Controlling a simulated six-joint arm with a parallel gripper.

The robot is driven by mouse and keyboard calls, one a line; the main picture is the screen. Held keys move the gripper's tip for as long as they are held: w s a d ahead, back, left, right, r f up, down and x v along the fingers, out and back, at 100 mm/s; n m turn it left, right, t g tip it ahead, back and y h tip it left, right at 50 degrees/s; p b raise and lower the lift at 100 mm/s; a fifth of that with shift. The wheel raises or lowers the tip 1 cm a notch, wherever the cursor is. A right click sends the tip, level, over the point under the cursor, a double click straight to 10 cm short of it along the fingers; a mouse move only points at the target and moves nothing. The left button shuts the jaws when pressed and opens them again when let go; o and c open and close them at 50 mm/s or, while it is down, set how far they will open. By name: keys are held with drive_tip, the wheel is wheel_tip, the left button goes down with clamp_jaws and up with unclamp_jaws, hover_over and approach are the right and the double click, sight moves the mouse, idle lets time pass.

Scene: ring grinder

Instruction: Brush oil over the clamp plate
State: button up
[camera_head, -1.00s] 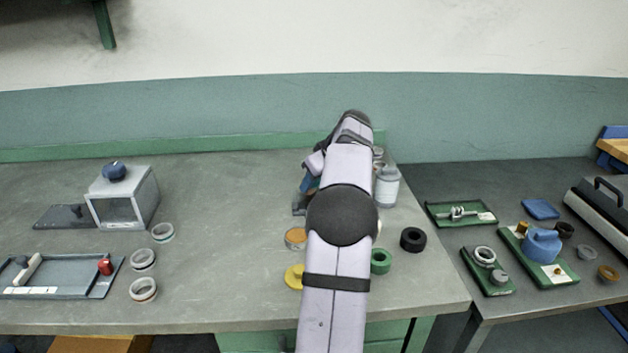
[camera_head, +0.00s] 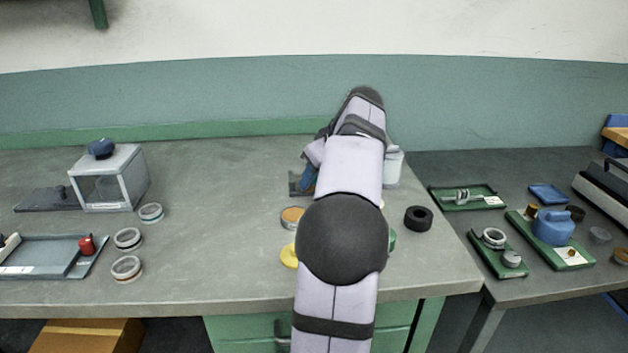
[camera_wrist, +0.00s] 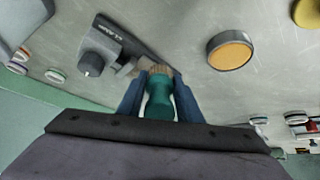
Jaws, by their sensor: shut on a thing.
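My gripper (camera_wrist: 158,82) is shut on a brush with a teal handle (camera_wrist: 159,103) and short tan bristles (camera_wrist: 160,70). The bristles point away from me, at the near end of a dark clamp plate (camera_wrist: 130,38) with pale lettering. A grey block with a dark knob (camera_wrist: 92,64) sits beside the plate, to the left of the brush. I cannot tell whether the bristles touch the plate. In the head view my blue gripper (camera_head: 309,178) is partly hidden by my arm, next to the dark plate (camera_head: 295,185).
An orange-topped round tin (camera_wrist: 230,50) stands right of the brush. A yellow piece (camera_head: 289,256) and a black ring (camera_head: 418,218) lie near my arm. A glass-sided box (camera_head: 110,180) and several rings stand to the left. A white bottle (camera_head: 393,169) is behind my arm.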

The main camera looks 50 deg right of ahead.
drive_tip(key=w+d+p, duration=0.2)
drive_tip(key=p, duration=0.1)
drive_tip(key=shift+r, duration=0.25)
drive_tip(key=w+d+p, duration=0.3)
drive_tip(key=p, duration=0.3)
drive_tip(key=shift+w+d, duration=0.35)
drive_tip(key=shift+s+d+f, duration=0.25)
drive_tip(key=shift+s+d, duration=0.1)
drive_tip(key=shift+s+a+f+b, duration=0.2)
drive_tip(key=shift+s+a+b, duration=0.05)
drive_tip(key=shift+b, duration=0.55)
drive_tip(key=s+a+b, duration=0.5)
drive_tip(key=b, duration=0.2)
drive_tip(key=shift+a, duration=0.1)
drive_tip(key=w+d+r+p, duration=0.1)
drive_tip(key=p, duration=0.2)
drive_tip(key=shift+w+d, duration=0.2)
drive_tip(key=w+d+p, duration=0.4)
drive_tip(key=p, duration=0.3)
drive_tip(key=shift+w+p, duration=0.1)
drive_tip(key=shift+p, duration=0.2)
wheel_tip(320, 180, up, 3)
drive_tip(key=shift+p, duration=1)
drive_tip(key=shift+r+p, duration=2.1)
drive_tip(key=shift+r, duration=0.2)
